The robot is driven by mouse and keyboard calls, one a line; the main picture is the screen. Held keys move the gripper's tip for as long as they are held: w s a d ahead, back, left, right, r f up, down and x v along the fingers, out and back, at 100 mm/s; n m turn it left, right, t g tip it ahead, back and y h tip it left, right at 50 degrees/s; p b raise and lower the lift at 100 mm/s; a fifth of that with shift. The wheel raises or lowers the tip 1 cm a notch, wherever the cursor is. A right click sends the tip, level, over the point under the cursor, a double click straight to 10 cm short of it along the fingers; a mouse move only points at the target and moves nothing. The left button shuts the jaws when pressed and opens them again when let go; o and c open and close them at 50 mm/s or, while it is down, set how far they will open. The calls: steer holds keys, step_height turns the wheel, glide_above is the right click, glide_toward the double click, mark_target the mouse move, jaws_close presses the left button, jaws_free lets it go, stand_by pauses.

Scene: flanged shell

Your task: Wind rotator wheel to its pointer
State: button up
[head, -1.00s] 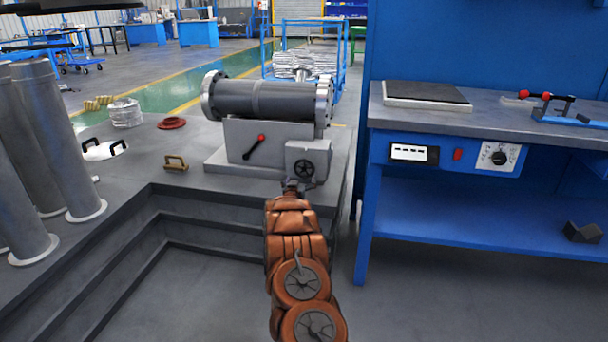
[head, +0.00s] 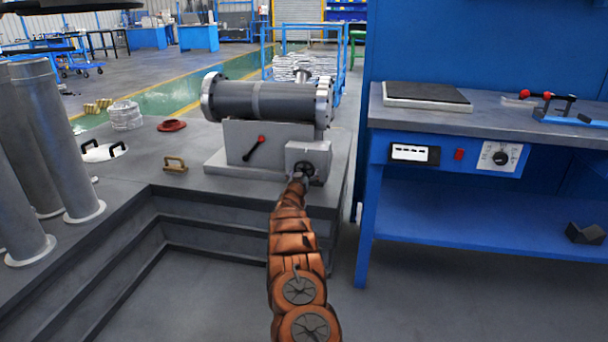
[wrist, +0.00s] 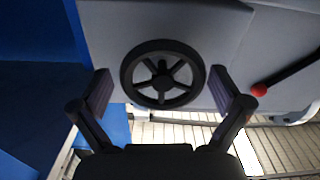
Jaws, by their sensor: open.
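The rotator wheel (wrist: 162,75) is a small black spoked handwheel on the grey gearbox (head: 308,153) at the front right of the rotator. In the wrist view my gripper (wrist: 162,92) is open, one finger to each side of the wheel, with gaps to the rim. The gripper (head: 299,178) also shows small in the head view, right in front of the wheel and partly covering it. The grey flanged shell (head: 268,101) lies level on the rotator base (head: 268,135). I cannot make out a pointer in either view.
A lever with a red knob (head: 261,138) sticks out left of the gearbox; it also shows in the wrist view (wrist: 258,90). A blue workbench (head: 367,220) stands close on the right. Grey upright pipes (head: 80,150) stand at left.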

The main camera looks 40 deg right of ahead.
steer(key=shift+w+d, duration=0.25)
steer(key=shift+w, duration=0.05)
steer(key=shift+c, duration=0.3)
steer(key=shift+r, duration=0.1)
steer(key=c, duration=0.7)
steer(key=shift+c, duration=0.2)
steer(key=shift+d, duration=0.15)
stand_by(0.6)
steer(key=o, duration=0.8)
